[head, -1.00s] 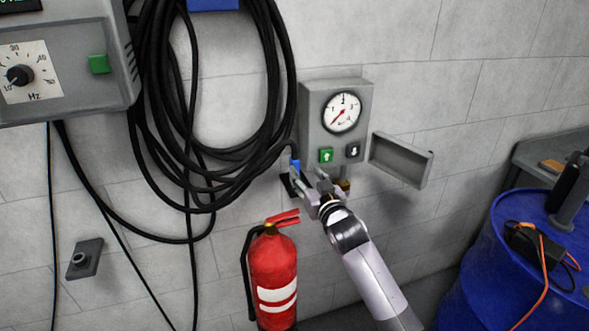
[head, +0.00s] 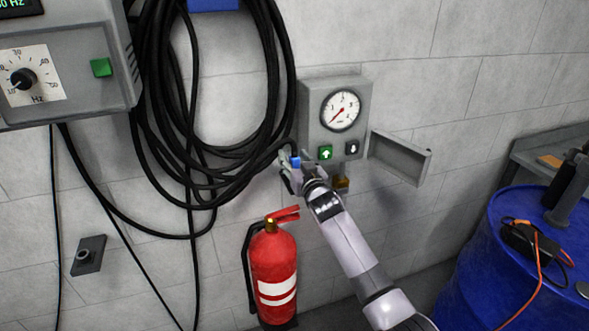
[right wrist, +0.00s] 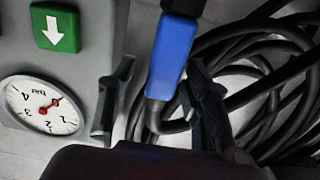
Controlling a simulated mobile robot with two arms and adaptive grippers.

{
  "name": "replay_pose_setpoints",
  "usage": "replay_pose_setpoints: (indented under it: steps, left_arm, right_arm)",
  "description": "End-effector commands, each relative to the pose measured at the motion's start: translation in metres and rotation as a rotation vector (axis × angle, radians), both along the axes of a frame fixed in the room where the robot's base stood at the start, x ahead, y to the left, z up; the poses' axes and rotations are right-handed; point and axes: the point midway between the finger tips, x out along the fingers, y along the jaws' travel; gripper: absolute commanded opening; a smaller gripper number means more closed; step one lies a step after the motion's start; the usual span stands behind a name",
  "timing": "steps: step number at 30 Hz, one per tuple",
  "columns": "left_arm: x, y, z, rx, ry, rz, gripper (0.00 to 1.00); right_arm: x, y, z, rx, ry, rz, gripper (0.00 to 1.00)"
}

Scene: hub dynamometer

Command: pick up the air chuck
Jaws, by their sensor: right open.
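The air chuck (head: 295,162), a blue body on the end of a black hose, is beside the lower left corner of the grey gauge box. My right gripper (head: 293,168) is at it and partly covers it and its dark holder. In the right wrist view the blue chuck (right wrist: 172,55) stands between the two dark fingers of my right gripper (right wrist: 160,72). The fingers are open, with a visible gap on the left; the right finger is close to the chuck, and I cannot tell if it touches. My left gripper is out of view.
The gauge box (head: 317,100) has two buttons and an open flap (head: 400,158). A coiled black hose (head: 150,120) hangs at left. A red fire extinguisher (head: 272,262) is below. A blue drum (head: 480,255) stands at right, a control box (head: 90,30) at upper left.

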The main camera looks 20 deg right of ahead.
Motion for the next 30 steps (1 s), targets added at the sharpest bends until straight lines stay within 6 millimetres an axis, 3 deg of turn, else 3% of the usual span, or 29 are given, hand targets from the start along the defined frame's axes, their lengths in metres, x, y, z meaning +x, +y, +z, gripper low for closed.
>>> replay_pose_setpoints:
  steps: [4,24,30]
  left_arm:
    - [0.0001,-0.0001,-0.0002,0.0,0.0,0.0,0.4]
    - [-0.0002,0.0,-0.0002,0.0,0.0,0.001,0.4]
    - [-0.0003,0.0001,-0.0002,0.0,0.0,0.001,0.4]
  right_arm:
    - [-0.0001,0.0002,0.0003,0.0,-0.001,0.0,0.44]
    - [-0.0004,-0.0001,0.0004,0.0,-0.001,0.0,0.0]
    - [-0.0004,-0.0002,0.0004,0.0,-0.001,0.0,0.0]
